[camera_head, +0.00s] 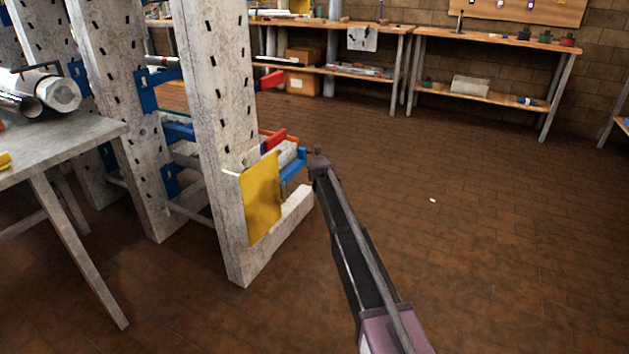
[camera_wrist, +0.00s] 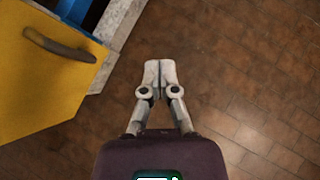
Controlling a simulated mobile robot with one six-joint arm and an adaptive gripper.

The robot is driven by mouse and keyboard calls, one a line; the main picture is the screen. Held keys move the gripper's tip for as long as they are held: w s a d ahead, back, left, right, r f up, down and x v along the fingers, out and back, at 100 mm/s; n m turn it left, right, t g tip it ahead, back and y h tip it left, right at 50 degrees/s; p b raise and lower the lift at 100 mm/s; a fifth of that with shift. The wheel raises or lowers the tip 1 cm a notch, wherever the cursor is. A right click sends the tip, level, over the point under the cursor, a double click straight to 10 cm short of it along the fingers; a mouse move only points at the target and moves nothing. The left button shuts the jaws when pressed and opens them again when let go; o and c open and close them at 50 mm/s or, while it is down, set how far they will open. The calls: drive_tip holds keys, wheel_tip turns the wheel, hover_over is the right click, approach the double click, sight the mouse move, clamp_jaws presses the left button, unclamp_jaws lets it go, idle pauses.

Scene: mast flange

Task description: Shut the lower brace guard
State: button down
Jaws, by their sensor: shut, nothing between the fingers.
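The yellow guard panel (camera_head: 262,198) stands upright at the foot of the nearest perforated grey post, by a pale low brace (camera_head: 290,211). I cannot tell exactly how far it is swung open. In the wrist view the yellow panel (camera_wrist: 45,85) fills the left side, with a dark curved handle (camera_wrist: 60,44) on its face. My gripper (camera_head: 318,159) is to the right of the panel, apart from it in the picture. In the wrist view my gripper (camera_wrist: 160,68) has its fingertips together, empty, over the floor, to the right of the handle.
A blue part (camera_head: 293,166) and a red part (camera_head: 275,139) sit behind the panel. A grey table (camera_head: 65,137) with metal cylinders stands at the left. Wooden workbenches (camera_head: 490,42) line the back wall. The brown tiled floor (camera_head: 480,200) at the right is mostly clear.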

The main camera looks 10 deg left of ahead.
drive_tip(key=s+d+f+m+g+h+p, duration=0.1)
drive_tip(key=s+d+f+m+g+h, duration=0.2)
drive_tip(key=s+d+m, duration=1.8)
drive_tip(key=s+d+m+g, duration=0.2)
drive_tip(key=s+d+m, duration=0.2)
drive_tip(key=s+m, duration=0.2)
drive_tip(key=s+d+m+g+p, duration=0.1)
drive_tip(key=s+d+m, duration=0.4)
drive_tip(key=s, duration=0.5)
drive_tip(key=s+d+m+g, duration=0.2)
drive_tip(key=s+d+m, duration=0.2)
drive_tip(key=s, duration=0.5)
drive_tip(key=shift+d+m+g+y+p, duration=0.3)
drive_tip(key=shift+d+m+g+y, duration=0.1)
drive_tip(key=shift+m, duration=1)
drive_tip(key=shift+s, duration=0.15)
